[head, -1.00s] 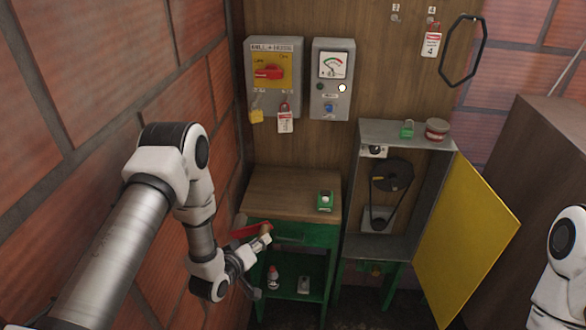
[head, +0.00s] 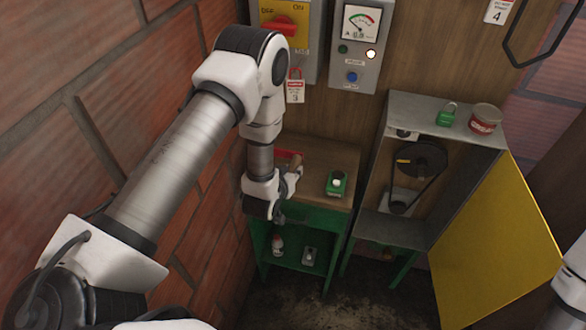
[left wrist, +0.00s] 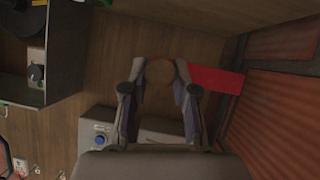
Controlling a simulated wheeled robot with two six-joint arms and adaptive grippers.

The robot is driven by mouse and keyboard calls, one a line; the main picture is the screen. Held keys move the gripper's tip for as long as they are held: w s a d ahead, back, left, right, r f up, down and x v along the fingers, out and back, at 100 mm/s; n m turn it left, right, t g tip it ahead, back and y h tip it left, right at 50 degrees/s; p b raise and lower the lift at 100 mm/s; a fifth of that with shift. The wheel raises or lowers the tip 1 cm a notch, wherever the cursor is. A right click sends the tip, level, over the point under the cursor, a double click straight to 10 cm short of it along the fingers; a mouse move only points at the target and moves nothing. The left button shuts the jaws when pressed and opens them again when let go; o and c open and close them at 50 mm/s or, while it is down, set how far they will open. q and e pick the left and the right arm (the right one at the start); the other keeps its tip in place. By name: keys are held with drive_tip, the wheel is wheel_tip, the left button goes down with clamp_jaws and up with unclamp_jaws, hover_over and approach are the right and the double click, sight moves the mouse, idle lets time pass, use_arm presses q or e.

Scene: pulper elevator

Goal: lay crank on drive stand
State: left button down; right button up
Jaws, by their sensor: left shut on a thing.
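My left gripper (head: 288,185) is shut on the crank's brown round handle (head: 296,163), in front of the wooden-topped green bench (head: 320,160). The crank's red arm (head: 288,154) sticks out behind the gripper, partly hidden. In the left wrist view the handle (left wrist: 160,72) sits end-on between the fingers (left wrist: 160,88), and the red arm (left wrist: 215,79) extends right. The grey cabinet (head: 440,110) on green legs, with a black pulley (head: 422,160) and belt, stands right of the bench; I take it as the drive stand. My right gripper is out of view.
A green thing with a white knob (head: 337,184) sits on the bench. A green padlock (head: 446,115) and a red tin (head: 485,119) stand on the cabinet top. The yellow door (head: 495,245) hangs open to the right. A brick wall (head: 60,110) is close on the left.

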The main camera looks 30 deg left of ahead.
use_arm(q)
drive_tip(key=f+b, duration=0.1)
drive_tip(key=w+f, duration=0.1)
drive_tip(key=f+b, duration=0.1)
drive_tip(key=f, duration=0.1)
drive_tip(key=shift+w+b, duration=0.3)
drive_tip(key=shift+w, duration=0.05)
drive_tip(key=f+b, duration=0.2)
drive_tip(key=f, duration=0.1)
drive_tip(key=f+b, duration=0.1)
drive_tip(key=b, duration=0.1)
drive_tip(key=shift+s+f, duration=0.25)
drive_tip(key=shift+s, duration=0.05)
drive_tip(key=shift+w+f, duration=0.15)
drive_tip(key=shift+f, duration=0.25)
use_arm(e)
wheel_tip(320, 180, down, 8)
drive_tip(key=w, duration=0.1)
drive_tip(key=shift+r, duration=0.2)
use_arm(q)
drive_tip(key=shift+s+r, duration=0.15)
drive_tip(key=shift+s, duration=0.05)
drive_tip(key=c, duration=0.8)
unclamp_jaws()
drive_tip(key=shift+w, duration=0.1)
